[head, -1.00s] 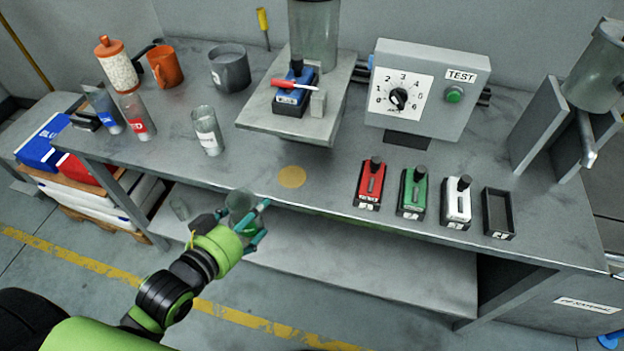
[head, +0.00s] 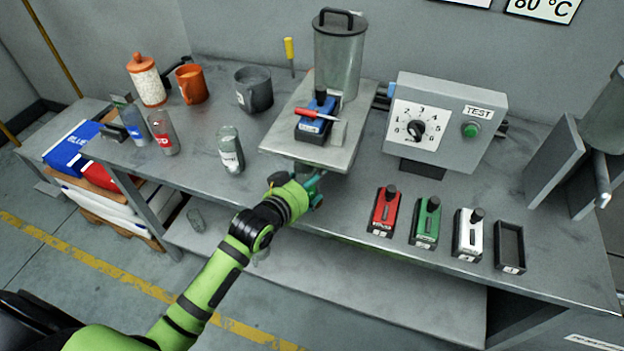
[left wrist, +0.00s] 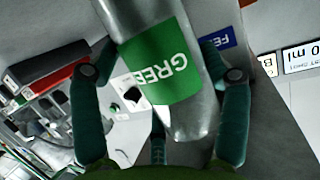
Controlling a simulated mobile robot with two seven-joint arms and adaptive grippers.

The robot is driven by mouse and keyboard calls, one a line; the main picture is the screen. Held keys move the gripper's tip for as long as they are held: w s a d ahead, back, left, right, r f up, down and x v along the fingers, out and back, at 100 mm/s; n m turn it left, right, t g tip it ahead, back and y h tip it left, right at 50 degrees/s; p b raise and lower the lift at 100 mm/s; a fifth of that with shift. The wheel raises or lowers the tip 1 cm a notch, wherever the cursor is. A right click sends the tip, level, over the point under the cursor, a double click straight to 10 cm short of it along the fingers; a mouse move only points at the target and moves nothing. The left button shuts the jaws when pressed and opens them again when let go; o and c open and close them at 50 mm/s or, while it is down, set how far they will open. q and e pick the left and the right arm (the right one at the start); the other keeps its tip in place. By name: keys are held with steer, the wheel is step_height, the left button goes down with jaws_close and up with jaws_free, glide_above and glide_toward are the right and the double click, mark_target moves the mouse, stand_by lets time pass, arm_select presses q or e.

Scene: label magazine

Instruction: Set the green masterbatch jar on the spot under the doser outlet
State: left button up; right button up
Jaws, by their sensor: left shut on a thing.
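The green masterbatch jar (left wrist: 185,105), a clear grey cylinder with a green label, fills the middle of the left wrist view. My left gripper (left wrist: 163,75) is shut on it, with dark teal fingers on both sides. In the head view my left gripper (head: 312,187) is at the front of the bench, just before the doser's platform (head: 345,162). The hand hides most of the jar there. The doser (head: 338,62) is a grey hopper above the platform. Its outlet and the round spot on the bench are hidden. My right gripper is not in view.
A clear jar (head: 230,150) and red-labelled jar (head: 163,133) stand left. The control box (head: 448,120) and a row of red, green and white blocks (head: 426,222) are right.

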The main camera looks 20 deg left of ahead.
arm_select(q)
steer(key=shift+w+d+f, duration=0.1)
steer(key=shift+w, duration=0.35)
steer(key=shift+s+f, duration=0.1)
steer(key=shift+f, duration=0.1)
steer(key=shift+f, duration=0.15)
steer(key=o, duration=1.3)
steer(key=shift+c, duration=0.2)
steer(key=v, duration=1.2)
